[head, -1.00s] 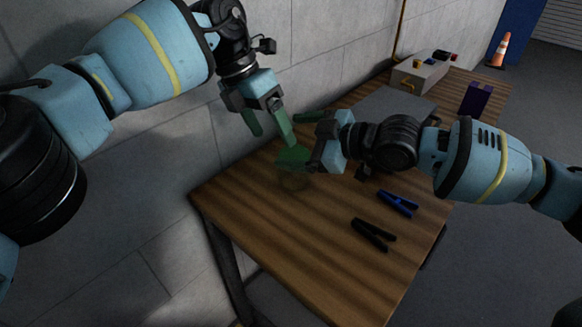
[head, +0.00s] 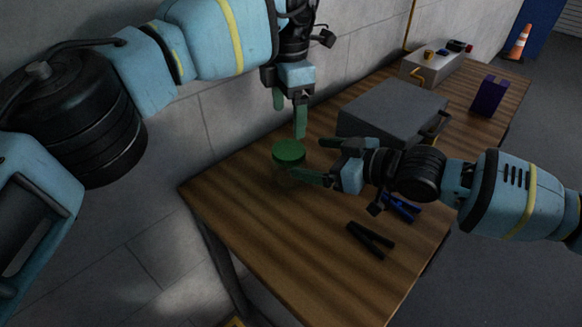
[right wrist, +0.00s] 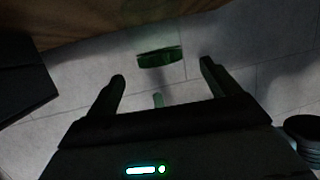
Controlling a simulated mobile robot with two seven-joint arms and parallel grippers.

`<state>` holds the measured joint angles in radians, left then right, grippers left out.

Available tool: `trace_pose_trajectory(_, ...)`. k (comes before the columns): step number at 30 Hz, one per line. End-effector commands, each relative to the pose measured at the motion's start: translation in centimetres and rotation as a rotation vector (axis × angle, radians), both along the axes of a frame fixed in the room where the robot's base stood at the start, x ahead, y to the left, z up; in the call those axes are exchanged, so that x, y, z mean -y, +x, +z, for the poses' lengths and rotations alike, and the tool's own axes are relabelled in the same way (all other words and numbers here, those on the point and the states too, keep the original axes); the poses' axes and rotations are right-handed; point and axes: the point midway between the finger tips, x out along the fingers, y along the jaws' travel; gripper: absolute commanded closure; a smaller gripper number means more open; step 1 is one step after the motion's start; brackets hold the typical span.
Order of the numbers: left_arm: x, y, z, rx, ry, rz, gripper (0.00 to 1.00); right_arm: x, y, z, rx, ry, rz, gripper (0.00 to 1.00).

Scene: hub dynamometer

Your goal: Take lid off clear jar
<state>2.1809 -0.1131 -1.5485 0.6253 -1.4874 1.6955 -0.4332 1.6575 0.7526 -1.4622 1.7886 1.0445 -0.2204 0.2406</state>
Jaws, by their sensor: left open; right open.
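The clear jar (head: 284,178) stands near the table's left edge in the head view and is faint and hard to see. Its green lid (head: 288,151) sits on top. The lid also shows in the right wrist view (right wrist: 160,57), ahead of and between the fingertips. My left gripper (head: 289,113) is open and empty, fingers pointing down just above the lid. My right gripper (head: 308,159) is open, coming from the right at jar height, with its fingertips close to the jar. I cannot tell whether they touch it. Its two fingers show apart in the right wrist view (right wrist: 161,72).
A large grey box (head: 385,105) stands behind my right gripper. A blue clamp-like tool (head: 403,209) and a black one (head: 370,241) lie in front of it. A purple box (head: 488,96) and a grey case (head: 432,69) stand farther back. The table's near left is clear.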

Motion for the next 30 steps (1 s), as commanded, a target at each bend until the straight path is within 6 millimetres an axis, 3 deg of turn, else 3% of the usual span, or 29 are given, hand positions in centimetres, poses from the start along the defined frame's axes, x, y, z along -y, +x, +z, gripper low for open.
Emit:
trace_pose_trajectory(12,0.0,0.0,0.0,-0.001,0.000,0.000,0.19,-4.2,2.8,-1.5,0.000,0.000,0.000,0.12)
trace_pose_trajectory(24,0.0,0.0,0.0,-0.001,0.000,0.000,0.19,-4.6,3.1,-1.7,0.001,-0.001,-0.001,0.12)
trace_pose_trajectory(30,0.0,0.0,0.0,-0.001,0.000,0.000,0.19,-4.6,3.1,-1.7,0.001,-0.001,-0.001,0.38)
